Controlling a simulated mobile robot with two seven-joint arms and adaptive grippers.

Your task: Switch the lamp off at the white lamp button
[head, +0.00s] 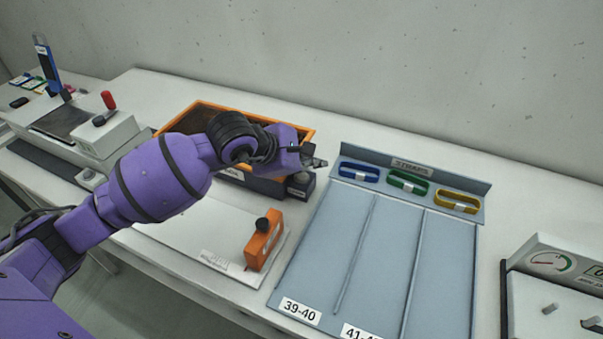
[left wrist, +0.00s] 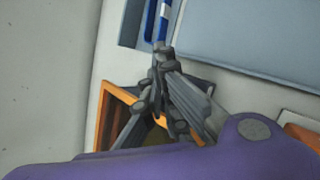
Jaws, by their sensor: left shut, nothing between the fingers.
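My left gripper (head: 318,163) is shut and empty, pointing right above the right end of the orange-rimmed crate (head: 180,116). Its closed fingers also show in the left wrist view (left wrist: 160,62). Just below the gripper in the head view, a small dark box (head: 300,187) with a label stands at the crate's right corner. I cannot clearly make out a white button on it; the gripper and arm cover part of that area. I see no lamp. My right gripper is not in view.
A grey-blue tray (head: 390,240) with a straps rack (head: 410,172) holding blue, green and yellow straps lies to the right. An orange block (head: 262,246) with a black knob stands on a white board. A gauge box (head: 552,264) is at the far right.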

